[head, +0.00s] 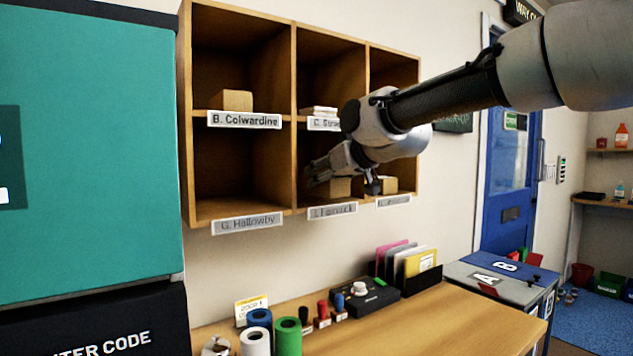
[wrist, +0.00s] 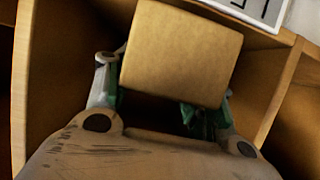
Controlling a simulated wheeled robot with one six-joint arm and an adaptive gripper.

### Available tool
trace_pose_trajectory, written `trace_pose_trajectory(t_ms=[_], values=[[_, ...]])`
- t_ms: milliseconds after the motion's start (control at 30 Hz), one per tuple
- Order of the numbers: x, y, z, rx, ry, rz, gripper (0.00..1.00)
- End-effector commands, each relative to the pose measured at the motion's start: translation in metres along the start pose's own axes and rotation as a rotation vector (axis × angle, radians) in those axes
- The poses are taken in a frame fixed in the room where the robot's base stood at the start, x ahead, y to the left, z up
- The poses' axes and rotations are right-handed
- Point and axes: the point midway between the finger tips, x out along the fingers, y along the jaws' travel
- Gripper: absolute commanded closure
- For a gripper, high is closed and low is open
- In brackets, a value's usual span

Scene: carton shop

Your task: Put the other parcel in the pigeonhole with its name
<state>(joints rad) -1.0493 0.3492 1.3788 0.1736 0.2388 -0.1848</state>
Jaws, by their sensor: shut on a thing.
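My gripper (head: 342,182) is shut on a brown cardboard parcel (head: 340,188) at the lower middle pigeonhole of the wooden rack (head: 186,150). In the wrist view the parcel (wrist: 180,55) sits between the green-padded fingers (wrist: 160,105), with wooden walls on both sides. Whether it rests on the pigeonhole floor is hard to tell. The name plate (head: 332,211) below that pigeonhole is too blurred to read surely. I see no name on the parcel. Another brown parcel (head: 389,185) is in the lower right pigeonhole, and one (head: 237,100) stands above the B. Colwardine plate (head: 244,120).
The G. Hallowby pigeonhole (head: 240,170) looks empty. White items (head: 319,111) lie in the upper middle one, partly behind my arm. Below, a wooden counter (head: 430,330) holds tape rolls (head: 288,336), stamps and a file rack (head: 408,265). A teal machine (head: 90,150) stands left.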

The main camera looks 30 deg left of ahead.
Motion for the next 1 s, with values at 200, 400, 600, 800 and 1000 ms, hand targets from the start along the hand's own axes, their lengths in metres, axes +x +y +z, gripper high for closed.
trace_pose_trajectory(t_ms=[200,400,600,800,1000], values=[[0.020,0.000,-0.008,-0.002,0.001,0.000,0.76],[0.039,0.000,-0.001,-0.001,0.000,0.001,0.76],[0.039,0.000,0.000,-0.001,0.001,0.001,0.76],[0.040,0.000,0.003,-0.001,0.000,0.000,0.38],[0.040,0.000,0.003,-0.001,0.000,0.000,0.24]])
